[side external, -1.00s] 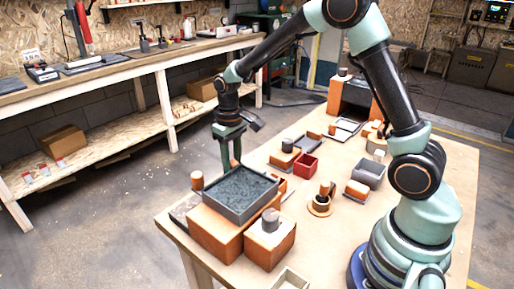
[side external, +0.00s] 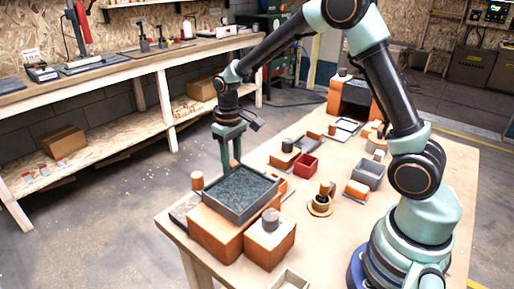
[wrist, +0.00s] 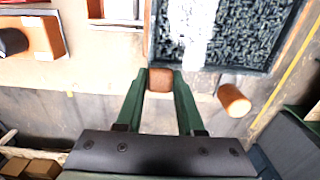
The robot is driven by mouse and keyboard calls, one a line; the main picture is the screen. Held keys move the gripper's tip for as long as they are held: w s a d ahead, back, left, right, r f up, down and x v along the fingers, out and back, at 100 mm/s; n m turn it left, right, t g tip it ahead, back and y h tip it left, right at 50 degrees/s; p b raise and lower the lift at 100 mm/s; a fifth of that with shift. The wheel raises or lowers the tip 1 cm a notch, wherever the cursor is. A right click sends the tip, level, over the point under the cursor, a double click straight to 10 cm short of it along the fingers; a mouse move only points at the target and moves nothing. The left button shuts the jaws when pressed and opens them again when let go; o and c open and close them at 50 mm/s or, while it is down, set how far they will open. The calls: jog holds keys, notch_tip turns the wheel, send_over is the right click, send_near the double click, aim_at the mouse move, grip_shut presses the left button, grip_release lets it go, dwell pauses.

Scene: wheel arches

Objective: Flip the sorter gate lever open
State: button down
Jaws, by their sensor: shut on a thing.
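My gripper (side external: 231,166) points down at the far edge of a grey tray. Its fingers are shut on a small orange-brown piece (wrist: 160,80), which sits between the fingertips in the wrist view. It also shows between the fingers in the side view (side external: 235,163). I cannot tell for sure that this piece is the gate lever, and its lower part is hidden by the tray in the side view. The grey tray (side external: 240,218) holds dark grains and rests on an orange block (side external: 213,235). The tray also shows in the wrist view (wrist: 225,68), just beyond the fingertips.
An orange block with a grey cylinder (side external: 271,219) stands right of the tray. A brown cylinder (side external: 196,180) stands at its left; a red bin (side external: 306,166) and grey bin (side external: 368,174) stand farther back. The table's left edge is close to my gripper.

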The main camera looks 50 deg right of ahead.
jog(key=shift+w+r, duration=0.1)
jog(key=shift+w, duration=0.05)
jog(key=shift+w+r+g, duration=0.15)
jog(key=shift+w+g, duration=0.7)
jog(key=shift+g, duration=0.45)
jog(key=shift+w+g, duration=0.8)
jog(key=shift+g, duration=0.2)
jog(key=shift+w+g, duration=0.5)
jog(key=shift+g, duration=0.2)
jog(key=c, duration=0.5)
grip_release()
jog(key=shift+s+t, duration=0.5)
jog(key=shift+t, duration=0.1)
